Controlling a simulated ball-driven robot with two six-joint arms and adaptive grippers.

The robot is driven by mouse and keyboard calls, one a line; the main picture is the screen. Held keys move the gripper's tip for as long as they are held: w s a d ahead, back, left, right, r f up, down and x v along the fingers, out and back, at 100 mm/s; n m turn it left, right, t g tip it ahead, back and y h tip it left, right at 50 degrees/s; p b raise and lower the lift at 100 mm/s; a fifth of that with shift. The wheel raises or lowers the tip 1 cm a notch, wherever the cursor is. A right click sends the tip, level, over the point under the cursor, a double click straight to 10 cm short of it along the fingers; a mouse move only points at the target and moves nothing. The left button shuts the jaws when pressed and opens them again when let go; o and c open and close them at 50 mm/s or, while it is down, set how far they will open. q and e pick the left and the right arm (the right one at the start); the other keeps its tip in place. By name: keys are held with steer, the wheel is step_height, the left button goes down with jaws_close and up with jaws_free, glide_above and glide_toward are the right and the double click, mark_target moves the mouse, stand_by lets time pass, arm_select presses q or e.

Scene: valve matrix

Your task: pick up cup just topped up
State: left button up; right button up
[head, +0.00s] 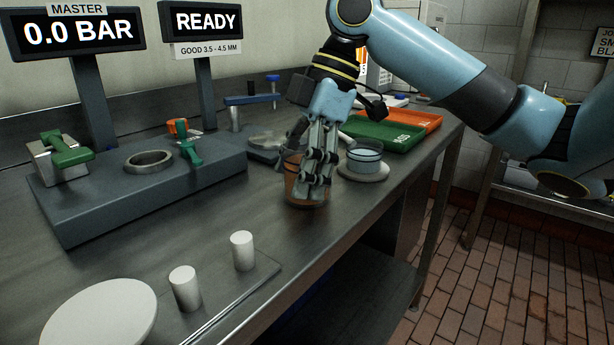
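A brown-orange cup (291,183) stands on the steel bench near the middle of the head view. My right gripper (316,190) points down at this cup, and its fingers cover much of the cup's front and right side. The fingers are at the cup, but I cannot tell whether they press on it. A clear cup with a bluish band (364,154) stands just right of the gripper on a round pale base (363,172). No mark shows which cup was topped up. My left gripper is not in view.
A grey fixture (150,200) with green handles and a round ring stands at left, below displays reading 0.0 BAR and READY. Two white cylinders (242,251) and a white disc (100,318) are in front. Green (385,133) and orange trays lie behind. Bench between is clear.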

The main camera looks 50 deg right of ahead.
steer(key=c, duration=0.7)
steer(key=shift+c, duration=0.3)
